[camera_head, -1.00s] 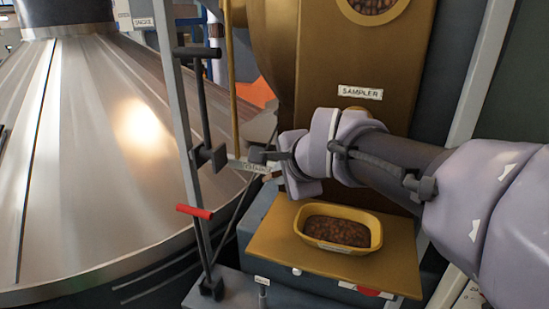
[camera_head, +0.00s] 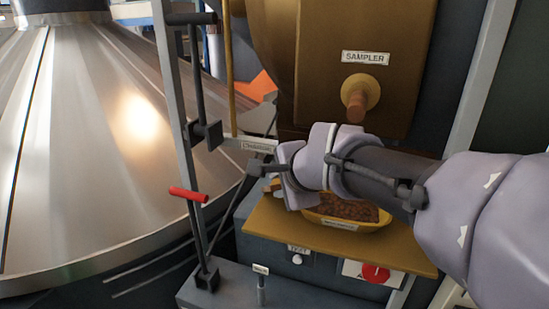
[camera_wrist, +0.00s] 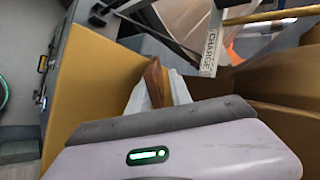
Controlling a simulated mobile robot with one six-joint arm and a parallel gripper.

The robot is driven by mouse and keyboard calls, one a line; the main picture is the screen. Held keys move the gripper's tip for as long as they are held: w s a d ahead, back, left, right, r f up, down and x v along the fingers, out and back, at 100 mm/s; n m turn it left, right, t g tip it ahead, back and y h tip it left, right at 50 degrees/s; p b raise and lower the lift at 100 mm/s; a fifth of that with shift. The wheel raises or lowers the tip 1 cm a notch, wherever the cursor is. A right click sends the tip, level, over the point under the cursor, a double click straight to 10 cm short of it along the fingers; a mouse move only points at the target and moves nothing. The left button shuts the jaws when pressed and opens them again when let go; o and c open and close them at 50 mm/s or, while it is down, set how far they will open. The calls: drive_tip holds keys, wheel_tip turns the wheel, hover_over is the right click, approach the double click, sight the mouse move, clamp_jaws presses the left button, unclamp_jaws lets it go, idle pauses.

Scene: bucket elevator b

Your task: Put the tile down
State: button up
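My gripper (camera_head: 268,178) points left above the left end of a yellow dish, and its fingertips are small and partly hidden. A narrow brown piece (camera_head: 272,187) shows at its tip. The wrist view shows a brown upright piece (camera_wrist: 154,84) just past the gripper's dark edge, with pale material (camera_wrist: 180,88) beside it. It looks like something at the fingers, but I cannot tell whether it is the tile or whether the fingers are closed on it. A white plate marked CHARGE (camera_wrist: 212,42) stands beyond; it also shows in the head view (camera_head: 257,145).
The yellow dish (camera_head: 375,226) of brown pellets stands on a brass-coloured shelf (camera_head: 270,232). A red button (camera_head: 375,273) is below. The sampler panel (camera_head: 410,80) and its knob (camera_head: 355,100) are behind. An upright frame (camera_head: 170,100) with a red handle (camera_head: 188,194) stands left.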

drive_tip(key=p+v, duration=0.2)
drive_tip(key=v, duration=0.5)
drive_tip(key=shift+r, duration=0.15)
drive_tip(key=shift+s+d+r, duration=0.15)
drive_tip(key=shift+s, duration=0.25)
drive_tip(key=shift+r+p, duration=0.1)
drive_tip(key=shift+p, duration=0.2)
